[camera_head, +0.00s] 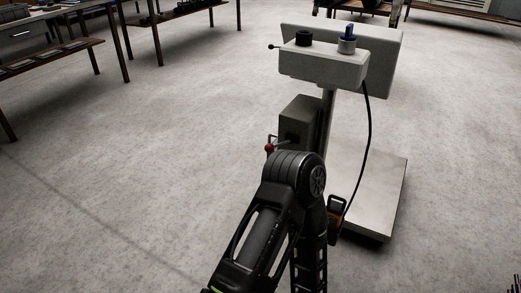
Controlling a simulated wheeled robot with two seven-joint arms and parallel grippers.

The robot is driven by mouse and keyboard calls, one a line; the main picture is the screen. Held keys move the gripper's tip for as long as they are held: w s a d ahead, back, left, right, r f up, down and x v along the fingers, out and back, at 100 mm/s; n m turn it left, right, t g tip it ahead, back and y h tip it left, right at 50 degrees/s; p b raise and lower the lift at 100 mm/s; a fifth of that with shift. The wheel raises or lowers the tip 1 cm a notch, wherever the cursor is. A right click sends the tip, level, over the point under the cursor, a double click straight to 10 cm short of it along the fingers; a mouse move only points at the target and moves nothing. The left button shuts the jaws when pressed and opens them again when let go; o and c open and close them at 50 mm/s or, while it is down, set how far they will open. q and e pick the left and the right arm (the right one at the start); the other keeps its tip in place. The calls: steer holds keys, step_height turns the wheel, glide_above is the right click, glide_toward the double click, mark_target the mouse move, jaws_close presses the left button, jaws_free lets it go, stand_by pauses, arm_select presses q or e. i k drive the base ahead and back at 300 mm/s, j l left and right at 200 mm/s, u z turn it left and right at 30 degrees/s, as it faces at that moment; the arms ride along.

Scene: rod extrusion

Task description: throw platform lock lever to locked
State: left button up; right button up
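A platform scale stands right of centre, with a pale metal platform (376,190), a dark column (327,112) and a grey-green box (299,121) on the column's left side. A short lever with a red knob (269,148) sticks out to the left of this box, its knob low at the box's lower left. I cannot tell which position it marks. One of my arms rises from the bottom, and its round joint hides the lower box and column foot.
The scale's head (323,66) carries a black knob (304,38) and a blue-and-white knob (347,40). A black cable (370,125) hangs from it to the platform. Benches (62,50) stand at the upper left. The concrete floor left of the scale is clear.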

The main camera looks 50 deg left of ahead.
mark_target(269, 148)
steer(key=j+u, duration=0.1)
steer(key=u, duration=0.4)
steer(key=i+u, duration=0.15)
steer(key=u, duration=0.3)
steer(key=i+u, duration=0.1)
steer(key=u, duration=0.4)
steer(key=i+u, duration=0.1)
steer(key=u, duration=0.35)
